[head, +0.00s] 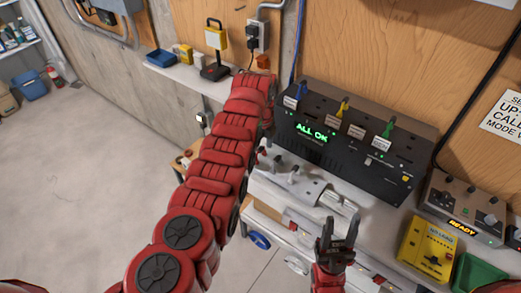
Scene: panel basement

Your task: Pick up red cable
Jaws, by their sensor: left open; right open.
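I cannot make out a red cable for certain. A black panel (345,140) with a green "ALL OK" display stands on the bench against the wooden wall. Blue, yellow and green plugs stick up from it, with white tags below. My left arm reaches up across the middle, and my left gripper (262,76) is at its far end near the wall ledge. It is open; its fingers are hard to make out and it hides part of the ledge. My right gripper (337,236) is open and empty, fingers up, in front of the bench's grey device (292,180).
A yellow box (425,248), a green bin (475,273) and a control box with a "READY" display (462,208) stand at the right. A blue tray (160,58) and a yellow lamp (215,40) are on the ledge. The floor at left is clear.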

